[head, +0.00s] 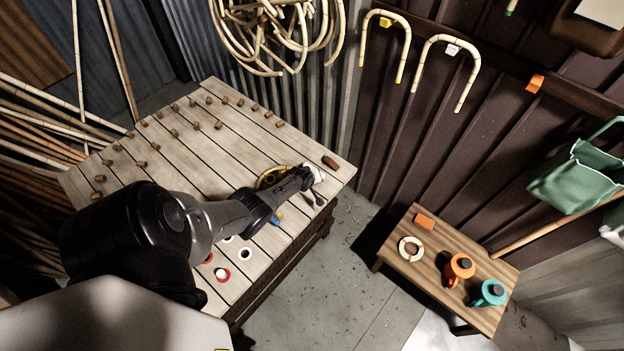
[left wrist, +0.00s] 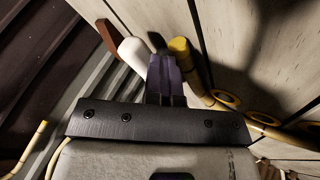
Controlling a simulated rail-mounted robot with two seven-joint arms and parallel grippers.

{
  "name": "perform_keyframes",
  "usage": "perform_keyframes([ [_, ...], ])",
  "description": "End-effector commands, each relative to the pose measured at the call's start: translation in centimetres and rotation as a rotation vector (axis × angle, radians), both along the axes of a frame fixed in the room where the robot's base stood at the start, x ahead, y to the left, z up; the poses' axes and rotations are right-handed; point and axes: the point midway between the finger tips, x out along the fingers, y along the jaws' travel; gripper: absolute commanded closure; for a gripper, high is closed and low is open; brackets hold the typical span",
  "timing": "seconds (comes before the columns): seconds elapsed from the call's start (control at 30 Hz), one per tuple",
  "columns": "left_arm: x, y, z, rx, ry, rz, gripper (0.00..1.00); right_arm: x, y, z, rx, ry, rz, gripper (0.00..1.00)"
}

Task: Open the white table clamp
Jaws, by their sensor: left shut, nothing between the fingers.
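The white table clamp (head: 316,172) is at the right edge of the slatted table, partly hidden by my gripper in the head view. In the left wrist view its white rounded part (left wrist: 133,52) lies just left of my fingers. My left gripper (head: 308,178) reaches over the table from the left and is at the clamp. In the left wrist view its dark fingers (left wrist: 165,72) are shut and empty, between the white part and a yellow-ended piece (left wrist: 181,47). I cannot tell whether the fingers touch the white part. My right gripper is not in view.
The slatted table (head: 225,125) carries several short brown pegs and a brown block (head: 330,163). Yellow rings (left wrist: 228,99) lie beside my fingers. A small side table (head: 440,235) with orange and teal items stands to the right. Bare floor lies between the tables.

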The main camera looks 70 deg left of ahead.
Motion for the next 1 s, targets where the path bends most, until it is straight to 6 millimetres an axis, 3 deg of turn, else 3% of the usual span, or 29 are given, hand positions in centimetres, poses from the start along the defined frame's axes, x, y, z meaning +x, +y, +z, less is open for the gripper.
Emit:
perform_keyframes([
  [0.73, 0.7, -0.6, -0.1, -0.004, -0.007, -0.006, 1.0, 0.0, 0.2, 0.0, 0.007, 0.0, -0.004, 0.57],
  [0.87, 0.1, -1.1, 0.2, -0.004, -0.006, -0.009, 1.0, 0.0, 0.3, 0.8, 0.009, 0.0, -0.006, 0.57],
  [1.0, -1.8, -2.2, 0.4, -0.003, 0.002, -0.014, 1.0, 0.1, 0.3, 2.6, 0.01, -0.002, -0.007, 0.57],
])
